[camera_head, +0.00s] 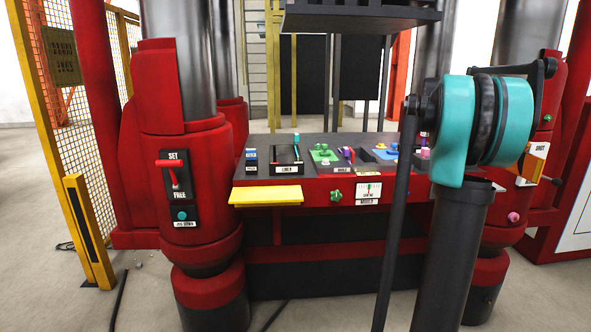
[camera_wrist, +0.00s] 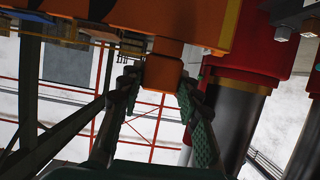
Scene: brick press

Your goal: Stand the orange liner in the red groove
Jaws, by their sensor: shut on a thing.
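In the wrist view my gripper (camera_wrist: 160,88) has its two dark, green-padded fingers on either side of an orange block (camera_wrist: 163,73). It is shut on this block, which hangs under a larger orange body (camera_wrist: 195,20) with a dark stripe. I cannot tell whether the block is the liner or part of that body. In the head view my gripper is hidden behind my teal arm joint. The bench has a dark section labelled LINER (camera_head: 287,171) with a teal piece (camera_head: 296,139) standing at its back. I cannot make out a red groove for certain.
A yellow shelf (camera_head: 266,195) juts from the red press front. A green knob (camera_head: 336,196) and a MOULD label sit beside it.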

